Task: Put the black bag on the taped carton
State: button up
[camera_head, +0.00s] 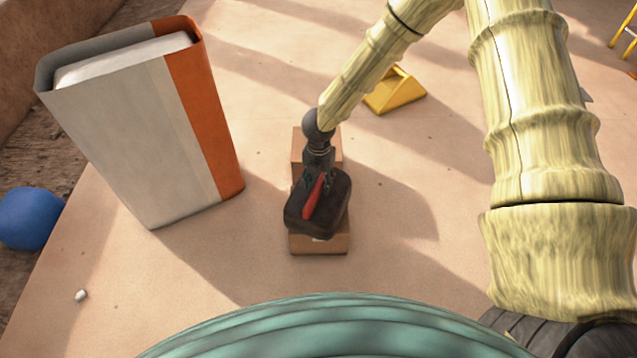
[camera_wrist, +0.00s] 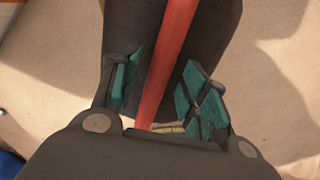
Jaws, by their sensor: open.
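The black bag (camera_head: 331,208), with a red strip along its top, lies over the middle of the brown carton (camera_head: 335,244). The carton shows behind and in front of it, with a small pale patch, perhaps tape, at its front. Whether the bag fully rests on the carton is hard to tell. My gripper (camera_head: 318,176) is at the bag's top from behind. In the wrist view its teal-padded fingers (camera_wrist: 160,85) are apart, one on each side of the red strip, with the dark bag (camera_wrist: 128,35) beyond. Contact between pads and bag cannot be made out.
A large grey and orange book-like block (camera_head: 130,140) stands upright to the left. A yellow wedge-shaped thing (camera_head: 396,92) lies behind and right of the carton. A blue ball (camera_head: 30,218) is at the far left. The tan floor right of the carton is clear.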

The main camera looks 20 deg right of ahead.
notch_tip(320, 180, up, 10)
jog(key=p, duration=0.4)
jog(key=s+d+f+n, duration=0.1)
jog(key=s+f+n, duration=0.1)
jog(key=n, duration=0.1)
jog(key=s+d+f+n+h, duration=0.1)
jog(key=s+f+n, duration=0.2)
jog(key=s+d+f+n+h, duration=0.1)
jog(key=s+f+n, duration=0.1)
jog(key=s+n, duration=0.1)
jog(key=shift+d+f+n, duration=0.3)
jog(key=shift+n, duration=0.2)
jog(key=s+f+n, duration=0.3)
jog(key=s+n, duration=0.6)
jog(key=n, duration=0.2)
jog(key=s+f+n+y, duration=0.1)
jog(key=s+f+n, duration=0.1)
jog(key=s+n, duration=0.8)
jog(key=s+f+n+y, duration=0.1)
jog(key=s+f+n, duration=0.2)
jog(key=s+n, duration=0.6)
jog(key=n, duration=0.3)
jog(key=shift+s+a+f, duration=0.2)
jog(key=shift+s+f, duration=0.1)
jog(key=shift+s, duration=0.05)
